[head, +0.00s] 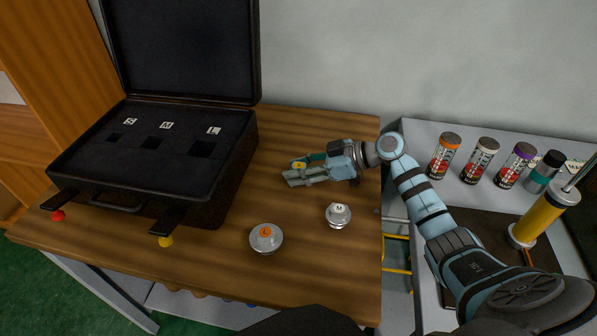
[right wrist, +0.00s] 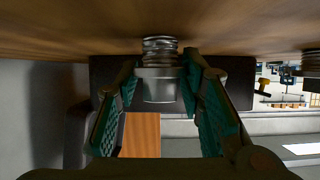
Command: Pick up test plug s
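My right gripper (head: 292,171) reaches in from the right, low over the table, with its fingers pointing left. A small plug with a yellow top (head: 299,165) is between its fingers, mostly hidden; its letter is not readable. In the right wrist view the grey threaded plug (right wrist: 160,78) is between the two teal finger pads of the gripper (right wrist: 160,75), against the wooden table. The fingers look spread around it; firm contact cannot be made out. Plug M (head: 338,215) and plug L with an orange mark (head: 266,238) stand nearer. My left gripper is out of view.
An open black case (head: 150,165) with slots labelled S, M and L stands on the left of the wooden table (head: 310,265). On the right, a grey bench (head: 420,135) holds several cans (head: 445,155) and a yellow pump (head: 538,218). A wall is behind.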

